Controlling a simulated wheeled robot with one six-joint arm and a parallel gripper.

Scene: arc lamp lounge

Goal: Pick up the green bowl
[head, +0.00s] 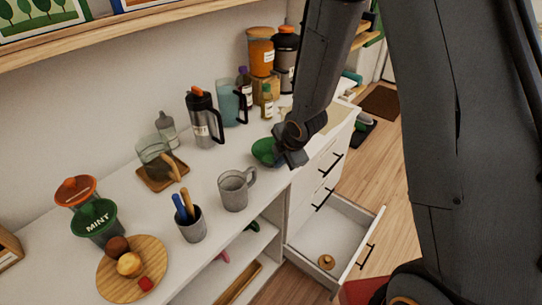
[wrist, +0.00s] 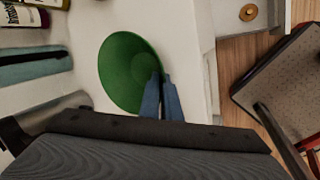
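The green bowl (head: 264,151) is at the right part of the white counter in the head view, partly hidden by my gripper (head: 291,157). In the wrist view the bowl (wrist: 125,72) opens toward the camera. My gripper's blue fingers (wrist: 161,82) are close together at its right rim, one inside the bowl and one outside. The gripper looks shut on the rim. I cannot tell whether the bowl's base touches the counter.
A grey mug (head: 234,191), a steel press with black handle (head: 204,119) and a blue pitcher (head: 228,101) stand near the bowl. Bottles and jars stand behind. An open drawer (head: 328,232) juts out below the counter's edge. A chair (wrist: 285,85) shows right in the wrist view.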

